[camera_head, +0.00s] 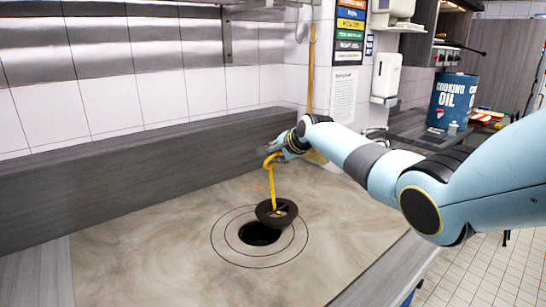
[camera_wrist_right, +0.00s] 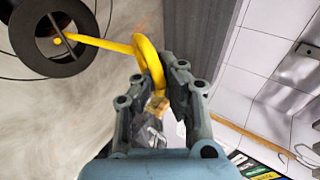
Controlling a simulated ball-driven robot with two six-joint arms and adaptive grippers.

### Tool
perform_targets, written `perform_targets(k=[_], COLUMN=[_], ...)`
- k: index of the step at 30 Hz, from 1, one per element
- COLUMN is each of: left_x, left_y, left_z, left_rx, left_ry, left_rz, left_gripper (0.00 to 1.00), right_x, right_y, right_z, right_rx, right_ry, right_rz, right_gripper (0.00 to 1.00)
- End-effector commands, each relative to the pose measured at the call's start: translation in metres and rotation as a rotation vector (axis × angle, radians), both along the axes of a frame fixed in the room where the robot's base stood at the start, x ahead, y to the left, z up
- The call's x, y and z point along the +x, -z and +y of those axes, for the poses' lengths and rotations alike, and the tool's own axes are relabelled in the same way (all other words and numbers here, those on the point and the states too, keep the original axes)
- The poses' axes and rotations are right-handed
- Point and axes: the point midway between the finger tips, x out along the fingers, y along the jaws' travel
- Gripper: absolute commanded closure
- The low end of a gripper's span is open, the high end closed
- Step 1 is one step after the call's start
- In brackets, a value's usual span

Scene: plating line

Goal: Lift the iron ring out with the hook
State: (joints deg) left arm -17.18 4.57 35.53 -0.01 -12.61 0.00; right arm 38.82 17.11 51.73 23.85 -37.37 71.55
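The dark iron ring (camera_head: 277,213) hangs at the lower end of the yellow hook (camera_head: 272,187), tilted, just above and behind the round dark opening (camera_head: 260,234) in the worktop. My right gripper (camera_head: 272,158) holds the upper end of the hook. In the right wrist view the hook (camera_wrist_right: 110,43) runs from between the fingers of the right gripper (camera_wrist_right: 155,75) to the iron ring (camera_wrist_right: 53,60). I cannot tell exactly how the hook tip catches the ring. My left gripper is in neither view.
Concentric circles mark the worktop (camera_head: 150,240) around the opening. A grey raised ledge (camera_head: 130,185) runs along the tiled wall. A blue cooking oil drum (camera_head: 453,100) stands at the back right. The worktop left of the opening is clear.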

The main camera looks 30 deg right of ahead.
Motion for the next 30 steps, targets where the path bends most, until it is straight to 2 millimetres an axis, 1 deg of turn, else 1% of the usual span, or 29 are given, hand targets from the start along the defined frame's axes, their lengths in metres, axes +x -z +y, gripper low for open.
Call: perform_targets(k=[1,21,30], left_x=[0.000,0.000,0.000], left_y=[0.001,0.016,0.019], left_z=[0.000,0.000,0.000], left_rx=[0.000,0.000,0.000], left_ry=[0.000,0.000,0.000], left_rz=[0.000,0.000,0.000], left_gripper=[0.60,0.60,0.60], right_x=[0.002,-0.004,-0.005], right_y=[-0.004,-0.004,-0.004], right_z=[-0.002,-0.046,-0.054], right_rx=[-0.002,-0.003,-0.002], right_ry=[0.000,0.002,0.001], right_rz=[-0.009,-0.009,-0.009], right_gripper=[1.00,1.00,1.00])
